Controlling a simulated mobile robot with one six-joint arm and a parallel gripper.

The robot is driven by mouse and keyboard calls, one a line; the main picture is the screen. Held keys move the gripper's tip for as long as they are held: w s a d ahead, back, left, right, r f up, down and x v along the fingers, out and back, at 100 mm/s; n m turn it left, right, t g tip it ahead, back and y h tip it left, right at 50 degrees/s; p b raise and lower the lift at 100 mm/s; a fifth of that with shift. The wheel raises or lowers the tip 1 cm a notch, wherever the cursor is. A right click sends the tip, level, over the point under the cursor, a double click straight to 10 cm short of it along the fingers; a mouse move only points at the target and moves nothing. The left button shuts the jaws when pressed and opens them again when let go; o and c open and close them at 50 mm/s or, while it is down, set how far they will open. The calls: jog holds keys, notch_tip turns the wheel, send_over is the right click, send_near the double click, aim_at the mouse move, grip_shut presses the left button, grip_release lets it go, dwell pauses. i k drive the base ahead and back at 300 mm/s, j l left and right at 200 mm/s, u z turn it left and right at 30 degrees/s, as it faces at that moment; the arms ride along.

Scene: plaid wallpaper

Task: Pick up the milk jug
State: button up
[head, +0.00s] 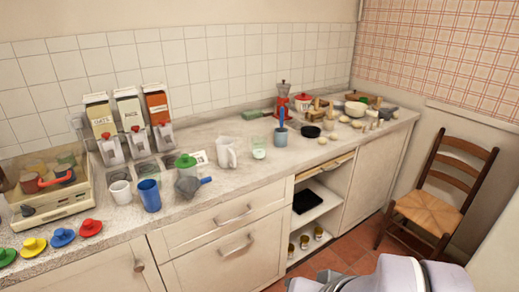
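A pale, whitish jug with a handle (226,153) stands upright on the counter, left of the middle, and looks like the milk jug. A small clear cup with something white in it (258,148) stands just to its right. My arm enters at the bottom right, low in front of the cabinets and well apart from the jug. A grey part at its left end, cut off by the bottom edge, seems to be my gripper (318,284). Its fingers cannot be made out, and nothing is seen held in it.
The counter (235,190) is crowded. Left of the jug are a green-lidded pot (186,165), a grey pot with blue handle (188,187), a blue cup (149,195) and a white mug (121,193). A chair (437,195) stands at the right.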

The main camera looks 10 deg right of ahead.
aim_at(228, 156)
jog(key=i+l+u, duration=0.1)
jog(key=i, duration=0.4)
jog(key=i+l+u, duration=0.1)
jog(key=i+l, duration=0.15)
jog(key=i, duration=0.25)
jog(key=i+l+u, duration=0.1)
jog(key=i+l, duration=0.15)
jog(key=i, duration=0.2)
